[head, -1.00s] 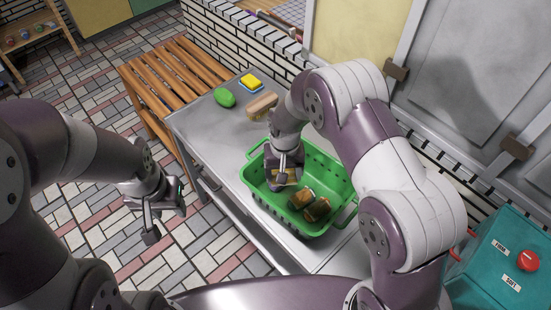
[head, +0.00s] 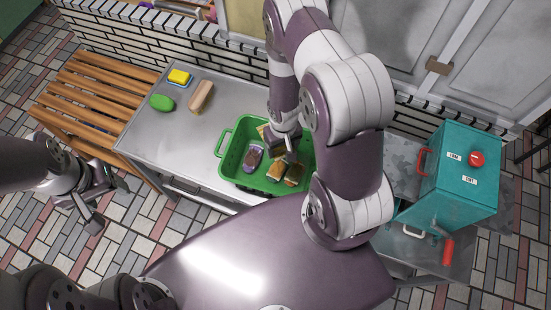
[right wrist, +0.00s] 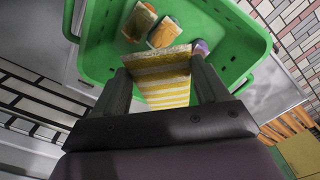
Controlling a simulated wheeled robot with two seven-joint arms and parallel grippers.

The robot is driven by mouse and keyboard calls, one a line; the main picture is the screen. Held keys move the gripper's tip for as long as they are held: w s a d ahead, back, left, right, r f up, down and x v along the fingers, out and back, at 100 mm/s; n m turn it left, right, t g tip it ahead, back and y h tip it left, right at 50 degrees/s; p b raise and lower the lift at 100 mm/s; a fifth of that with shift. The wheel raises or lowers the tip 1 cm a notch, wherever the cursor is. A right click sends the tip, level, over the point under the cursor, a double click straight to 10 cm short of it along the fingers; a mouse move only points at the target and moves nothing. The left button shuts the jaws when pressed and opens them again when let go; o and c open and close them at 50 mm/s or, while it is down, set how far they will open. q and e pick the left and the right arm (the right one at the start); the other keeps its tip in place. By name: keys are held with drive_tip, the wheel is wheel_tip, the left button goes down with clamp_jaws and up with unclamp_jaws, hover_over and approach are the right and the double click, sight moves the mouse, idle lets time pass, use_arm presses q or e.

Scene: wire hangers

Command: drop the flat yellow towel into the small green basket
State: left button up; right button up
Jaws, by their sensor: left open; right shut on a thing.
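The small green basket (head: 225,150) stands on the grey metal counter. It fills the top of the right wrist view (right wrist: 97,45). My right gripper (head: 287,150) is over the basket, pointing down. In the right wrist view it is shut on the flat yellow towel (right wrist: 165,88), which has yellow and white stripes and hangs between the fingers. The head view mostly hides the towel behind the gripper. I cannot tell whether the towel touches the basket floor. My left gripper (head: 97,205) is open and empty, left of the counter over the tiled floor.
Inside the basket lie a purple-and-brown item (head: 253,158) and two brownish-yellow items (head: 275,171). A yellow-and-blue sponge (head: 179,76), a green oval thing (head: 162,102) and a tan block (head: 200,95) lie on the counter's left part. A teal box (head: 465,180) stands at right.

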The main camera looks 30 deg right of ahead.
drive_tip(key=shift+f, duration=0.3)
wheel_tip(320, 180, down, 6)
drive_tip(key=b, duration=0.5)
drive_tip(key=shift+r+b, duration=0.2)
drive_tip(key=shift+b, duration=0.15)
drive_tip(key=shift+r, duration=0.1)
drive_tip(key=shift+a, duration=0.1)
drive_tip(key=o, duration=1.1)
wheel_tip(320, 180, up, 13)
drive_tip(key=p, duration=0.5)
drive_tip(key=shift+p, duration=0.35)
